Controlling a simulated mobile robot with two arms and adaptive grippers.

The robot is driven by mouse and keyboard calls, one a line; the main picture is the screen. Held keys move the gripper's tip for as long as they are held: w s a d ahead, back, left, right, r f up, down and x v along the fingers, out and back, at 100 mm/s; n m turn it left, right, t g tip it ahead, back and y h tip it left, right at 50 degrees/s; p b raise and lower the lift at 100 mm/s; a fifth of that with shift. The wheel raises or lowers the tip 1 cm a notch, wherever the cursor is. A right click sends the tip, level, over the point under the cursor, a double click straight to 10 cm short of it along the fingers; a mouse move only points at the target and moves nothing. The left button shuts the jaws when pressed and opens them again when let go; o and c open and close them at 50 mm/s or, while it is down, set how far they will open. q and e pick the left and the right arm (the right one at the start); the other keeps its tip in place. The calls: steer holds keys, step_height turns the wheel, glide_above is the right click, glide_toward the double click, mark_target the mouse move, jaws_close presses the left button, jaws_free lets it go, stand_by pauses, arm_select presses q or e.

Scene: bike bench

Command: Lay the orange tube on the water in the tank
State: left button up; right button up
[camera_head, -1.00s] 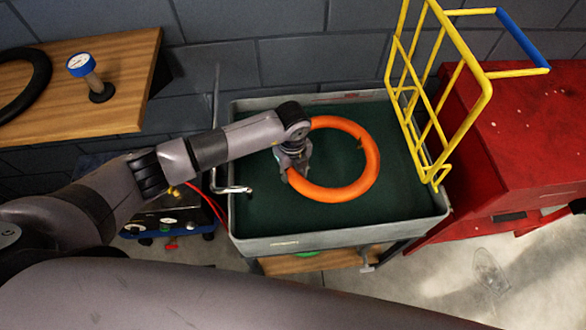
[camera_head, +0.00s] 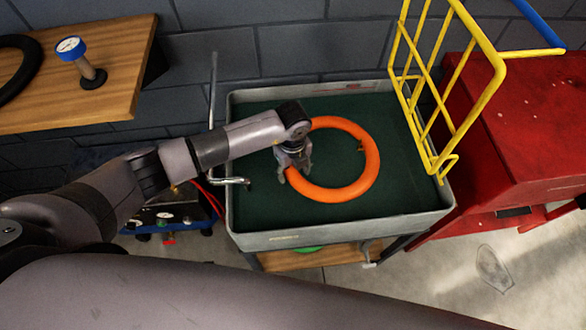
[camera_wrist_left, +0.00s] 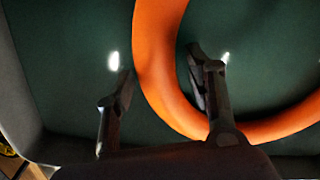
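The orange tube (camera_head: 372,160) is a ring over the dark green water (camera_head: 410,190) in the grey tank (camera_head: 340,232). It looks flat on the water, though a small gap would be hard to see. My left gripper (camera_head: 294,172) is at the tube's left side. In the left wrist view the left gripper (camera_wrist_left: 160,65) has its two fingers apart, one on each side of the tube (camera_wrist_left: 158,40), with narrow gaps visible. My right gripper is not in view.
A yellow rack (camera_head: 430,100) rises at the tank's right edge, beside a red cabinet (camera_head: 530,130). A metal spout (camera_head: 232,181) reaches over the tank's left wall. A wooden bench (camera_head: 100,95) with a gauge (camera_head: 71,48) stands at the left.

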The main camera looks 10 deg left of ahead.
arm_select(q)
steer(key=shift+o, duration=0.3)
step_height(320, 180, up, 12)
stand_by(0.5)
steer(key=shift+s, duration=0.15)
